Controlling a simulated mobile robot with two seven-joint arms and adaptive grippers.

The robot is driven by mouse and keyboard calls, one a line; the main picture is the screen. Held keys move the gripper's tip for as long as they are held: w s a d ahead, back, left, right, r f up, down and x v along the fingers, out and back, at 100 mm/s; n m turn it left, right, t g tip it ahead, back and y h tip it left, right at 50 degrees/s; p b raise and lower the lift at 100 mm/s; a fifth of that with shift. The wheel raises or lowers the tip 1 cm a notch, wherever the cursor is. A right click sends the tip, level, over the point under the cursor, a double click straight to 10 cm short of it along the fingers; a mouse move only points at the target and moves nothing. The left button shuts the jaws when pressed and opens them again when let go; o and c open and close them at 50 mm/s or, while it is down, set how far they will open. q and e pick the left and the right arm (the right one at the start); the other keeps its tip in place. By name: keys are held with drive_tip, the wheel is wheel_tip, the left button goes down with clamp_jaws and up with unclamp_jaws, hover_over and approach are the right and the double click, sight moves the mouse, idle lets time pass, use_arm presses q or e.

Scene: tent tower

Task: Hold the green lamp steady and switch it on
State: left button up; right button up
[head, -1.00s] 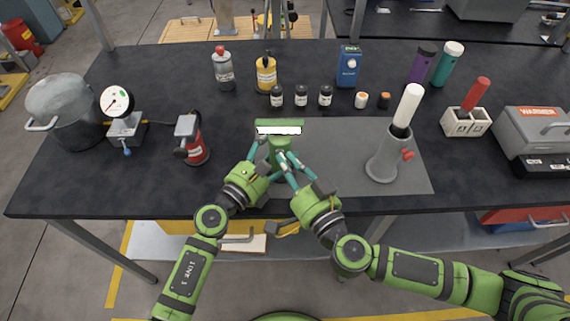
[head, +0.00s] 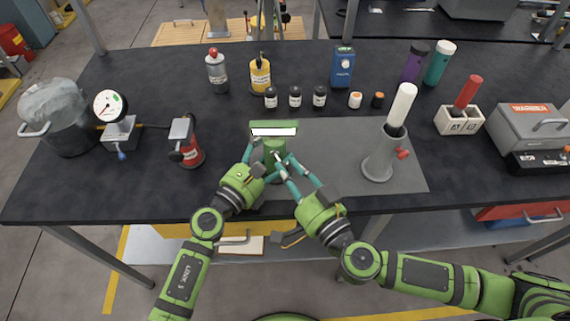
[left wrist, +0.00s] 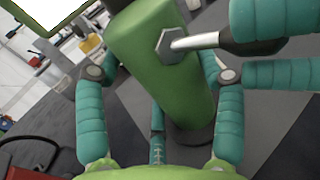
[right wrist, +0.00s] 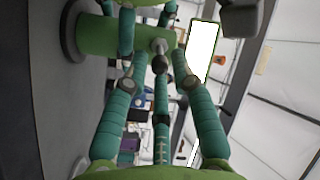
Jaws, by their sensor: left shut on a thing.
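The green lamp (head: 274,147) stands upright at the left part of the grey mat, with a bright white panel (head: 274,131) in its head. I cannot tell whether the panel is lit. My left gripper (head: 262,160) is shut around the lamp's post (left wrist: 165,75). A metal toggle lever with a dark tip (left wrist: 250,40) sticks out of the post. My right gripper (right wrist: 155,60) is at the lever, its fingers spread on either side of it. The lever (right wrist: 160,50) shows between them in the right wrist view, and contact is unclear.
A grey holder (head: 380,160) with a white-topped stick and red knob stands to the right on the mat (head: 340,150). A red canister (head: 190,152) stands to the left. Small jars (head: 295,97) and bottles line the back. The mat between lamp and holder is clear.

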drive_tip(key=v, duration=1)
drive_tip(key=shift+r, duration=0.1)
use_arm(q)
drive_tip(key=o, duration=1.6)
drive_tip(key=shift+c, duration=0.2)
drive_tip(key=shift+f, duration=0.1)
